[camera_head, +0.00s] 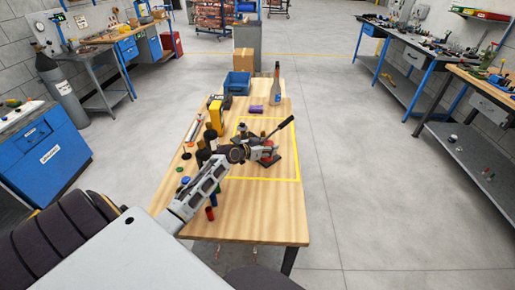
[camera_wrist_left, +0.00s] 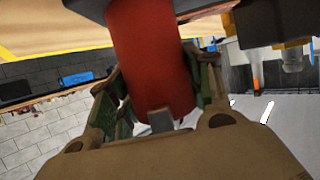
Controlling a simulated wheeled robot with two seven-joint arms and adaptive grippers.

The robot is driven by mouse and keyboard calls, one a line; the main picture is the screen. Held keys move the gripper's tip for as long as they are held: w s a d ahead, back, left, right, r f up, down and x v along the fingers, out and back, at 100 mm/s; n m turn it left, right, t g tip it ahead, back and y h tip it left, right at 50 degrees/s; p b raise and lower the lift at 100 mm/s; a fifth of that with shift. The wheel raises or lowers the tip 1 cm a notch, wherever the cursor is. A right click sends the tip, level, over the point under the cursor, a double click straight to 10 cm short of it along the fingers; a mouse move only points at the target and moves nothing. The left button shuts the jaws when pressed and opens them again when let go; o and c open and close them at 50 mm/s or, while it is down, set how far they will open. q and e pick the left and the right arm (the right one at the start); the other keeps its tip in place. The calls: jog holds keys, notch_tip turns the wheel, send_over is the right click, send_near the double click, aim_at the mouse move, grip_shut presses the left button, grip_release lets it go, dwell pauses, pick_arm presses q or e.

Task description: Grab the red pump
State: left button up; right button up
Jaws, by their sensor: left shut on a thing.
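The red pump (camera_head: 269,157) stands on the wooden table inside the yellow outline, with a dark base and a dark lever handle rising to the right. My left gripper (camera_head: 259,148) reaches it from the left and partly hides it. In the left wrist view, the red cylinder of the pump (camera_wrist_left: 150,60) sits between the two fingers of the left gripper (camera_wrist_left: 158,95), which is shut on it. The cylinder looks tilted in that view because of the camera's angle. My right gripper is not in view.
The table (camera_head: 262,218) has free room at its front right. A yellow and black tool (camera_head: 215,112), a purple roll (camera_head: 256,109), a blue bin (camera_head: 237,83) and a bottle (camera_head: 277,85) stand behind. A red cylinder (camera_head: 210,213) stands near my left arm.

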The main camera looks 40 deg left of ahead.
pick_arm(q)
grip_shut()
jog(key=shift+w+a+r, duration=0.1)
jog(key=shift+r, duration=0.25)
jog(key=shift+f, duration=0.1)
jog(key=shift+w+r, duration=0.1)
jog(key=shift+r, duration=0.85)
notch_tip(320, 180, up, 7)
jog(key=shift+f, duration=0.15)
jog(key=shift+r, duration=0.75)
